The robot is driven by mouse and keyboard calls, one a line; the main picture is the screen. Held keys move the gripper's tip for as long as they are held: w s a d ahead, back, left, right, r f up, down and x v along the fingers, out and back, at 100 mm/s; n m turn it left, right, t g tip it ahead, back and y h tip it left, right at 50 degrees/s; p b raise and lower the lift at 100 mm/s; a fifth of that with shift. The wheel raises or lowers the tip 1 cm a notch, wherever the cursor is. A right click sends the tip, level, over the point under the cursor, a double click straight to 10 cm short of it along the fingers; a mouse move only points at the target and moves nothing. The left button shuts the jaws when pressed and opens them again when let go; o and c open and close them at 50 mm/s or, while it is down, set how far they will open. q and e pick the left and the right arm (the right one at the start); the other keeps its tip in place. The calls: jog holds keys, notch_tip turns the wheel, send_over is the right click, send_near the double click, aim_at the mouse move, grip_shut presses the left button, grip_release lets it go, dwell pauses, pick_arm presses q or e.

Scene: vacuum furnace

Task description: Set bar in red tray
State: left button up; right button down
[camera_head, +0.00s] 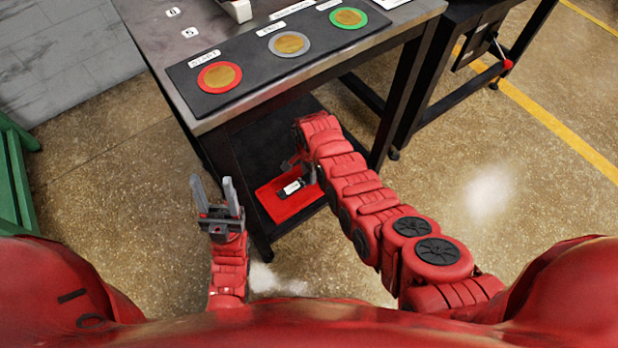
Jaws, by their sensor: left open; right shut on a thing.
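The red tray (284,211) lies on the dark lower shelf under the workbench. A small black-and-white piece, which looks like the bar (293,187), shows over the tray's middle. My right gripper (300,171) reaches down under the benchtop at the tray's far side, shut on the bar. Its fingers are partly hidden by my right arm, and I cannot tell whether the bar touches the tray floor. My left gripper (212,183) is open and empty, fingers pointing up, left of the tray and outside the bench leg.
The workbench top (160,48) carries a black mat (246,80) with red, grey and green ringed discs. Bench legs stand close to both arms. A second dark stand (480,40) is at the upper right, a green frame (15,180) at the left. Open floor lies right.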

jog(key=shift+f, duration=1.05)
jog(key=shift+b, duration=0.3)
jog(key=shift+f, duration=0.25)
jog(key=c, duration=0.5)
grip_release()
jog(key=shift+r, duration=0.1)
